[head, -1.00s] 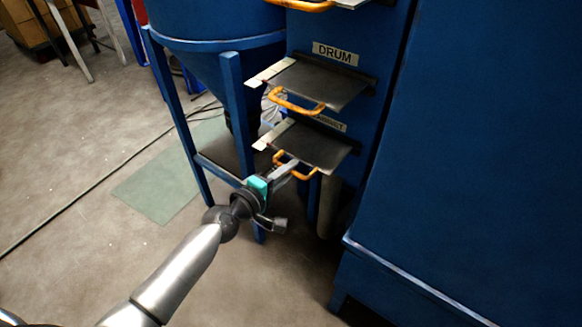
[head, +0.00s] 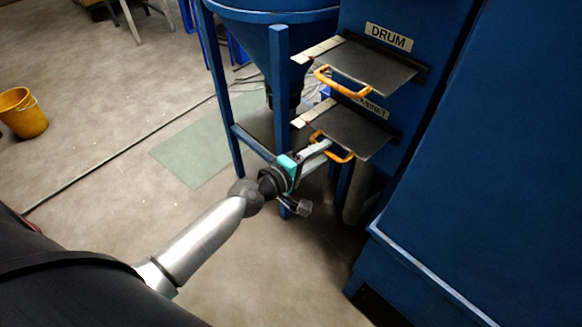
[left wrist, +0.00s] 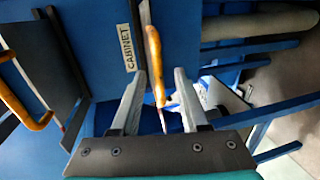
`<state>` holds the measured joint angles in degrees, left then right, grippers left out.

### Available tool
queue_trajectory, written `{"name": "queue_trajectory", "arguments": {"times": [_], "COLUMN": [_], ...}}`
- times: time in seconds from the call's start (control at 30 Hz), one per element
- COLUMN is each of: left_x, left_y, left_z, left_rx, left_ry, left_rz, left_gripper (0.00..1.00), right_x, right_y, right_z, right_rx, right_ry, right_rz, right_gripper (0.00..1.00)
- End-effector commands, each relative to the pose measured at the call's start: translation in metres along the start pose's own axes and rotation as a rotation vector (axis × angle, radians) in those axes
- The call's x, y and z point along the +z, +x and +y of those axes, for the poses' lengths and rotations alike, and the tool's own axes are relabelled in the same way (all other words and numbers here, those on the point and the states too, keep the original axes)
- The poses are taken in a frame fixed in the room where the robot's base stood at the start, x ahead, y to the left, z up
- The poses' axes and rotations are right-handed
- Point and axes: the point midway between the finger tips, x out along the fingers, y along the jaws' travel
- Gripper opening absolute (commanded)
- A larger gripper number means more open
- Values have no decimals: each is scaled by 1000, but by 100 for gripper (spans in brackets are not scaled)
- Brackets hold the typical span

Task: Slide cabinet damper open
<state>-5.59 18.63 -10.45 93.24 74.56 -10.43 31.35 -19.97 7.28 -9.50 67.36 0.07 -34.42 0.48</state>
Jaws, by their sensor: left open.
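The cabinet damper (head: 352,130) is a dark flat plate sticking out of a slot below its partly covered label, with an orange loop handle (head: 345,156) along its front edge. My left gripper (head: 322,148) is at this handle, reaching in from the left. In the left wrist view, the orange handle (left wrist: 155,62) lies between the two open fingers of the left gripper (left wrist: 160,78), and the CABINET label (left wrist: 125,47) shows beside it. The fingers are not closed on the handle; whether one touches it I cannot tell. My right gripper is not in view.
The drum damper (head: 368,66) with its orange handle (head: 342,86) juts out just above. A blue hopper leg (head: 281,95) stands left of the dampers, and a large blue cabinet (head: 480,170) is on the right. A yellow bucket (head: 22,114) stands on open floor far left.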

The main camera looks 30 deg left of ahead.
Motion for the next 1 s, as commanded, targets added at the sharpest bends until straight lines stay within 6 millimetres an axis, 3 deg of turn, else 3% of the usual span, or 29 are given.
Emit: {"name": "queue_trajectory", "arguments": {"times": [0.13, 0.37, 0.7, 1.0], "left_x": [0, 1, 0, 0], "left_y": [-27, -66, -115, -135], "left_z": [-1, -1, -2, -1], "left_rx": [-4, -4, -4, -1], "left_ry": [2, 2, 2, 1], "left_rz": [-1, -2, -2, 0], "left_gripper": [45, 45, 45, 45], "right_x": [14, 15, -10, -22], "right_y": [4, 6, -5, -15], "right_z": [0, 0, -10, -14], "right_rx": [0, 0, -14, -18], "right_ry": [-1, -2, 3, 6], "right_rz": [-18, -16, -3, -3], "right_gripper": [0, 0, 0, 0]}}
